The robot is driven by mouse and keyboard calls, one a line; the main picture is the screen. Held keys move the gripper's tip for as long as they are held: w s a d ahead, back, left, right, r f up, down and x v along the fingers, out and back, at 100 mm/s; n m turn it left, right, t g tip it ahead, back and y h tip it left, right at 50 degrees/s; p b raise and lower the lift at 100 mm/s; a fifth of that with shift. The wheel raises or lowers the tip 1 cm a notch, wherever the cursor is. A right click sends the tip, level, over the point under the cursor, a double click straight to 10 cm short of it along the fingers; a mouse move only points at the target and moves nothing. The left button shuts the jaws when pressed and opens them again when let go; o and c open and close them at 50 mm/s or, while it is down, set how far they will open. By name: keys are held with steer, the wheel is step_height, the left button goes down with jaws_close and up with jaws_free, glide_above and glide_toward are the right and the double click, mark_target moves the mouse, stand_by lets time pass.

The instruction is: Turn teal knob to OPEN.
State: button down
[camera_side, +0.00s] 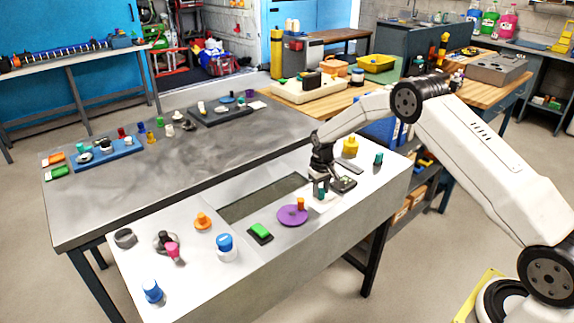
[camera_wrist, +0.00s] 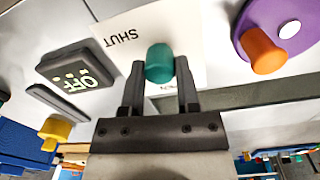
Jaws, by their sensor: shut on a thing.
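The teal knob (camera_wrist: 160,62) stands between my gripper's two fingers in the wrist view, on a white label plate (camera_wrist: 125,30). In the side view the knob (camera_side: 321,194) is small under my gripper (camera_side: 321,184). My gripper (camera_wrist: 160,80) is shut on the knob, one finger at each side. The word SHUT reads upside down on the plate, up and left of the knob. Other lettering below the knob is mostly covered by the knob and fingers. Which word the knob points to, I cannot tell.
A dark box with a lit display reading OFF (camera_wrist: 75,72) sits left of the knob. A purple disc (camera_wrist: 250,22) with an orange handle (camera_wrist: 263,52) is at the right. A yellow knob (camera_side: 350,146) and another teal-topped piece (camera_side: 378,158) stand behind. A green switch (camera_side: 260,231) lies nearer.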

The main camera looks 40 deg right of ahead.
mark_target(320, 190)
stand_by(0.4)
steer(key=shift+c, duration=1.7)
jaws_free()
steer(key=shift+a+r, duration=0.1)
steer(key=shift+r, duration=3.8)
